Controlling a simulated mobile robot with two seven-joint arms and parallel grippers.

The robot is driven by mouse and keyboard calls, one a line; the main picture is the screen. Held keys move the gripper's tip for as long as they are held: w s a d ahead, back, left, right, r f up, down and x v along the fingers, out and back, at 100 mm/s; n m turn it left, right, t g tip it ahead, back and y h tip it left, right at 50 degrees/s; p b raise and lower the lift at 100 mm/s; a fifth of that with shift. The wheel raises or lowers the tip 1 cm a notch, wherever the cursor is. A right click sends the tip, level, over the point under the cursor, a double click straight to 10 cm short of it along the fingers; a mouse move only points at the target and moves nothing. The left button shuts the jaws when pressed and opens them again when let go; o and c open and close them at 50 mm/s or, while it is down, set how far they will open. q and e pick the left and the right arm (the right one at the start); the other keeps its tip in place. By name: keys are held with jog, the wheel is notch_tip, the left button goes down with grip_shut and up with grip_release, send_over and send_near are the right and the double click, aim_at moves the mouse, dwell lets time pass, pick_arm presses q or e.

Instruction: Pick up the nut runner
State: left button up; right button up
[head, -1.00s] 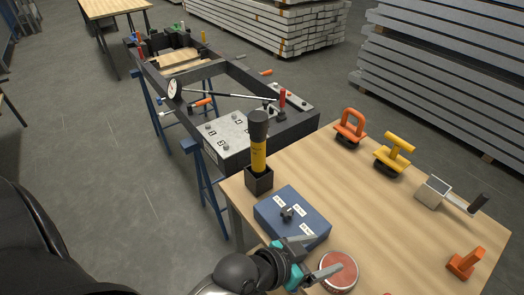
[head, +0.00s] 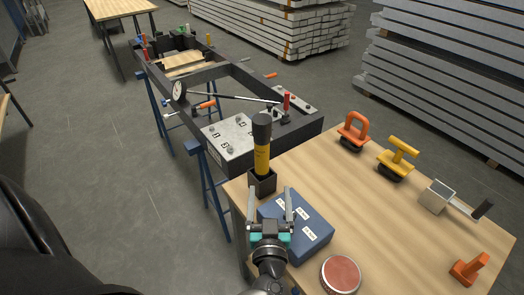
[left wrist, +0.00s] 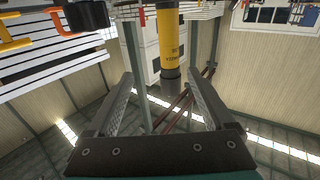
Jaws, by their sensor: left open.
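The nut runner (head: 262,158) is a yellow cylinder with a black top. It stands upright in a dark square holder (head: 262,183) at the near-left corner of the wooden table. It also shows in the left wrist view (left wrist: 168,35), beyond the fingertips and near the upper middle. My left gripper (head: 269,205) is open and empty. It is just in front of the holder and over the left part of a blue box, with its fingers pointing toward the nut runner. The nut runner is not between the fingers. My right gripper is not in view.
The blue box (head: 313,228) with white labels is beside my left gripper. A round red-topped tin (head: 341,274) is nearer. Orange (head: 353,130) and yellow (head: 397,160) handled tools stand farther back. A dark frame (head: 295,127) on blue trestles lies beyond the table. The table's middle is clear.

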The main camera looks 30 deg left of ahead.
aim_at(262, 157)
pick_arm(q)
jog(key=shift+s+a+f+g, duration=0.1)
jog(key=shift+a+f+g, duration=0.1)
jog(key=shift+a+g, duration=0.1)
jog(key=shift+w+a+y, duration=0.25)
jog(key=shift+a+y, duration=0.05)
jog(key=b+x, duration=0.1)
jog(key=x, duration=0.8)
jog(key=shift+b, duration=0.3)
jog(key=b+x, duration=0.1)
jog(key=x, duration=0.4)
jog(key=shift+a+r+b, duration=0.1)
jog(key=shift+a+b, duration=0.2)
grip_shut()
jog(key=shift+w+r, duration=0.1)
jog(key=shift+r, duration=0.1)
